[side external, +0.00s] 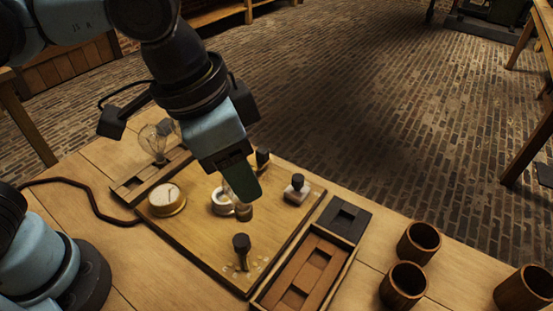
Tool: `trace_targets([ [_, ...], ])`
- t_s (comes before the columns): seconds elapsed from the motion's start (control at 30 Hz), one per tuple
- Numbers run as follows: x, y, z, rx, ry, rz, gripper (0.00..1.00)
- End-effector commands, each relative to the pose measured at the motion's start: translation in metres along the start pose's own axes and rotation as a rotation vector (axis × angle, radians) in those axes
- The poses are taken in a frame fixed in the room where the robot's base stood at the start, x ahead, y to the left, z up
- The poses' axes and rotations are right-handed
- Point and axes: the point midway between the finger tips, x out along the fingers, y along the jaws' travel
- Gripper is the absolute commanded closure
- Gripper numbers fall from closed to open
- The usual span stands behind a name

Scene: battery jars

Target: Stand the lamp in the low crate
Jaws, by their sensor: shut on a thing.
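My gripper (243,192) reaches down over the wooden board. A low wooden crate (260,301) with slotted blocks inside lies along the board's right side, right of my gripper.
Another glass bulb (154,140) stands by a slotted wooden tray (130,192) at the left. A round dial (167,199), a dark-knobbed switch (297,190) and a dark knob (241,246) sit on the board. Brown jars (418,243) stand at the right.

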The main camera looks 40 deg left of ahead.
Motion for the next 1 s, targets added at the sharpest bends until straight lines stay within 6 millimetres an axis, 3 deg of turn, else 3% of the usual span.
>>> trace_targets([
  [0.3, 0.038, 0.028, -0.058, 0.002, 0.001, 0.002, 0.89],
  [0.5, 0.063, 0.042, -0.081, -0.001, 0.001, 0.002, 0.89],
  [0.7, 0.076, 0.049, -0.090, -0.001, 0.001, 0.002, 0.89],
  [1.0, 0.112, 0.050, -0.081, -0.001, 0.001, 0.002, 0.89],
])
